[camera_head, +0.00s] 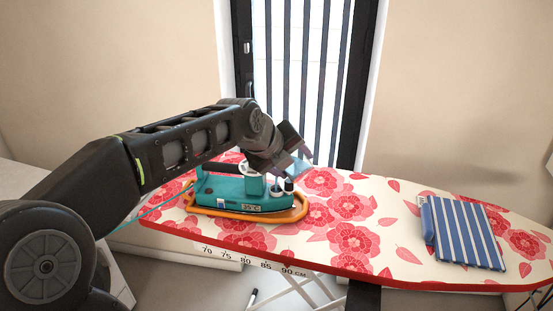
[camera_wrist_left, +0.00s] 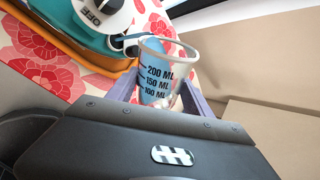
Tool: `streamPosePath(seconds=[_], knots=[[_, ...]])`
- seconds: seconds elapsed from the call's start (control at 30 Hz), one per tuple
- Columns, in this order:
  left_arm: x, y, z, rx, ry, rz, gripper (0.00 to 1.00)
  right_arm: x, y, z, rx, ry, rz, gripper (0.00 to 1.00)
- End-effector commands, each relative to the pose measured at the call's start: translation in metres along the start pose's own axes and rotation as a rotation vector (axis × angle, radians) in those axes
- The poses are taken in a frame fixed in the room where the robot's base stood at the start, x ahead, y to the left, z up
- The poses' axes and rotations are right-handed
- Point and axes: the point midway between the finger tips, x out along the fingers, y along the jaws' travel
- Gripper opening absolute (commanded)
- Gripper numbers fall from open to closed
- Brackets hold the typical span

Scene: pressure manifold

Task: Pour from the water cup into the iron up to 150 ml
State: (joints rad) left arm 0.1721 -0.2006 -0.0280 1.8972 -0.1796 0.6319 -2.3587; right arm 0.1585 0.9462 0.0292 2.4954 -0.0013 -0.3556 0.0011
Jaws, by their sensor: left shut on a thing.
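The teal iron (camera_head: 238,192) rests on an orange-rimmed stand on the ironing board, with a "35°C" display on its side. In the left wrist view part of the iron (camera_wrist_left: 82,38) shows, with a white dial marked OFF. My left gripper (camera_head: 290,158) is shut on the clear water cup (camera_head: 297,168) above the iron's right end. In the left wrist view the cup (camera_wrist_left: 180,60) sits between both fingers, with marks for 100, 150 and 200 ML. It looks tilted, its blue water lying along the side toward the iron. Whether water is flowing out I cannot tell.
The floral ironing board (camera_head: 400,252) has free room right of the iron. A folded blue-and-white striped cloth (camera_head: 465,233) lies at its right. A teal cord (camera_head: 150,213) runs left from the iron. A window (camera_head: 305,70) stands behind the board.

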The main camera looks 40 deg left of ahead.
Motion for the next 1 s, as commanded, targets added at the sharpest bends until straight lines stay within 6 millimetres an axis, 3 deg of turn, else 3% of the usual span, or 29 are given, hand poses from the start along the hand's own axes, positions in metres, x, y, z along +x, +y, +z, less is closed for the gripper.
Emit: streamPosePath(seconds=[1.0], knots=[[-0.004,-0.003,0.004,-0.048,0.052,-0.007,0.07,-0.014,-0.005,0.000,0.000,-0.001,0.000,0.73]])
